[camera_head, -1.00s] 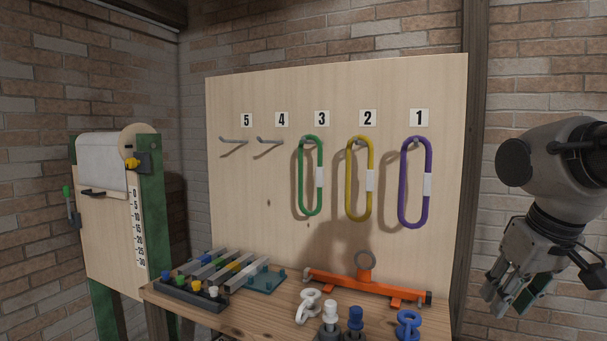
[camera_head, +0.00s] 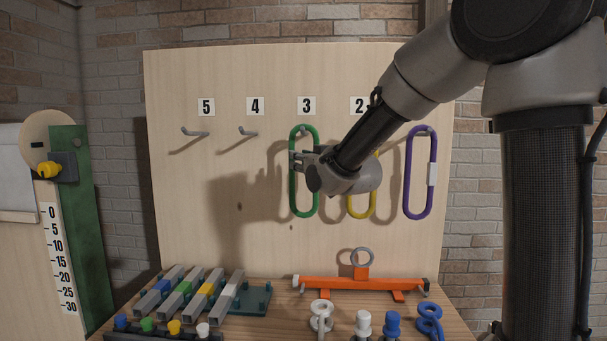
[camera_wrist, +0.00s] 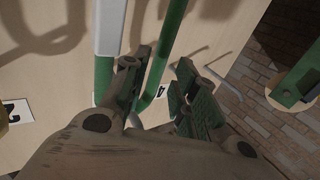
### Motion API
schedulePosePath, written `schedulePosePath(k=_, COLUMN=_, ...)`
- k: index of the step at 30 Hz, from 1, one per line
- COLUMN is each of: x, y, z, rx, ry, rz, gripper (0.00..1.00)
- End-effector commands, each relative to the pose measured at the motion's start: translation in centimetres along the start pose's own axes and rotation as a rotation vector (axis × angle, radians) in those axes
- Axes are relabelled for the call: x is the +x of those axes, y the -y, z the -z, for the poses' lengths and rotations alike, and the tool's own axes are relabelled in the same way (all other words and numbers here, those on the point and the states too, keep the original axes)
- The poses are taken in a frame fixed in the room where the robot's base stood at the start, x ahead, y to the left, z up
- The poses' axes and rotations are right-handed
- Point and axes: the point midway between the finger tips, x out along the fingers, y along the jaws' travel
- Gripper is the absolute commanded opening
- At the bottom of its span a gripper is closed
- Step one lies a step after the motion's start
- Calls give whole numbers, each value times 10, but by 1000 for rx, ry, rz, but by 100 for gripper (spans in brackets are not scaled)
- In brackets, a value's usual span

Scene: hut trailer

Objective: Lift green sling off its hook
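The green sling (camera_head: 293,195) hangs upright as a long loop on the hook under the "3" label on the wooden board. Its white tag (camera_wrist: 110,28) and both strands show in the wrist view. My gripper (camera_head: 296,158) reaches in from the right, at the loop's upper part. In the wrist view my gripper (camera_wrist: 160,78) is open, with one strand of the sling showing between its fingers, apart from the right finger. The other strand passes behind the left finger. The hook at "3" (camera_head: 303,128) shows just above the gripper. Part of the loop is hidden by my gripper.
A yellow sling (camera_head: 362,205), partly behind my arm, and a purple sling (camera_head: 408,170) hang to the right. Hooks "4" (camera_head: 247,132) and "5" (camera_head: 195,133) are empty. An orange lifting beam (camera_head: 345,283) and small coloured parts occupy the bench below.

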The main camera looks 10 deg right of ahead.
Motion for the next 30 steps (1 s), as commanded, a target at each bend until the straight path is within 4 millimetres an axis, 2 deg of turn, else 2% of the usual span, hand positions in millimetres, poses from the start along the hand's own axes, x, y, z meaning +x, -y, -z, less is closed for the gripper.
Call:
schedulePosePath(k=10, x=50, y=-4, z=1, rx=0, ry=2, rz=-1, gripper=28)
schedulePosePath(k=13, x=56, y=-4, z=1, rx=0, ry=2, rz=-1, gripper=28)
schedulePosePath(k=19, x=57, y=-4, z=1, rx=0, ry=2, rz=-1, gripper=28)
schedulePosePath(k=20, x=57, y=-4, z=1, rx=0, ry=2, rz=-1, gripper=26)
schedulePosePath(k=24, x=57, y=-4, z=1, rx=0, ry=2, rz=-1, gripper=1)
schedulePosePath(k=30, x=57, y=-4, z=2, rx=0, ry=2, rz=-1, gripper=0)
